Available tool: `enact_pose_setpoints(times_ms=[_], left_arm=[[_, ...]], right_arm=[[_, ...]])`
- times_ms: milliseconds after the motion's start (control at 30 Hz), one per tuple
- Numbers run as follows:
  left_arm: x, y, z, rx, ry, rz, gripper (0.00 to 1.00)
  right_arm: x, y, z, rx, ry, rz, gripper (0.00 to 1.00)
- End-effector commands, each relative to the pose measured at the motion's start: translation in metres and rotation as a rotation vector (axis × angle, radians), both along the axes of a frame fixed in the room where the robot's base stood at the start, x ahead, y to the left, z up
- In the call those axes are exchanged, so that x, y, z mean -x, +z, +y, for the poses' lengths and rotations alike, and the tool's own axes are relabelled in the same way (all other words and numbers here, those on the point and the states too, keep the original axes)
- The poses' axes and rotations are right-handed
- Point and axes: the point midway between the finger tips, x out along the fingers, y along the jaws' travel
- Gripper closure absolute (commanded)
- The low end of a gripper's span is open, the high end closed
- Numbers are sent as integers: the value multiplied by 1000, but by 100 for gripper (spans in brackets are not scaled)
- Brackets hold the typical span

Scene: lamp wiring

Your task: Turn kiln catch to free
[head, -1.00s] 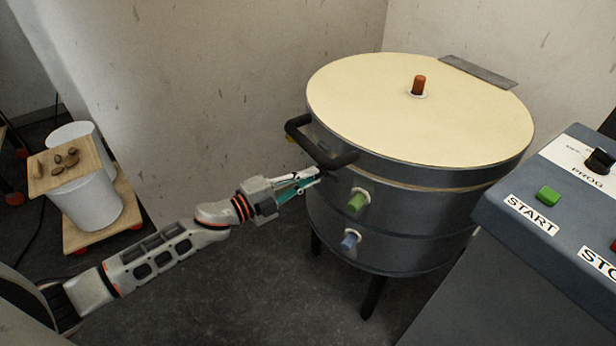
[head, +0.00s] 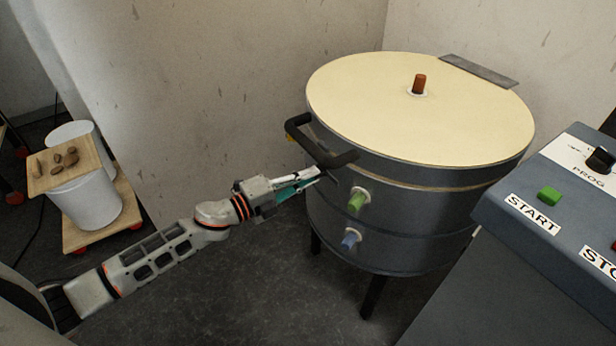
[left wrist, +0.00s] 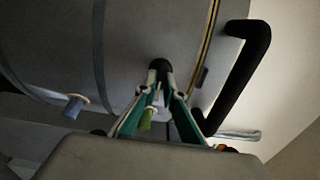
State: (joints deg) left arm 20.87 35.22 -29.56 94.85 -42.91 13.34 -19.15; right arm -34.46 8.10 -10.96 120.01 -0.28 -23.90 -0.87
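The kiln (head: 420,215) is a grey drum with a cream lid (head: 420,110) and a black bar handle (head: 322,146) on its left side. My left gripper (head: 316,173) is at the kiln's side wall, just below the handle. In the left wrist view its teal and white fingers close in on a small black knob, which looks like the kiln catch (left wrist: 160,65). The fingertips appear shut on it. My right gripper is not in view.
A green plug (head: 357,200) and a blue plug (head: 350,239) stick out just right of my left gripper. A control panel with a green START button (head: 549,194) stands at the right. A bucket with a board (head: 72,165) is at far left.

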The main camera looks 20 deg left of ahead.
Motion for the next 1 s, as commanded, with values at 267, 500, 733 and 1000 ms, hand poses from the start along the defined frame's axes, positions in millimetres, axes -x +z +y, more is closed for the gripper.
enact_pose_setpoints(times_ms=[267, 500, 733, 1000], left_arm=[[0, -1, 0, -1, -1, 1, 74], [4, -1, 4, -1, 1, 1, 74], [33, -2, 25, -1, 1, 4, 74], [72, -2, 55, -1, 0, 3, 74]], right_arm=[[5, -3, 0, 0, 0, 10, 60], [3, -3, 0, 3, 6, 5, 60], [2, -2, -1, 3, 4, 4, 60], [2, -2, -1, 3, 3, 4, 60]])
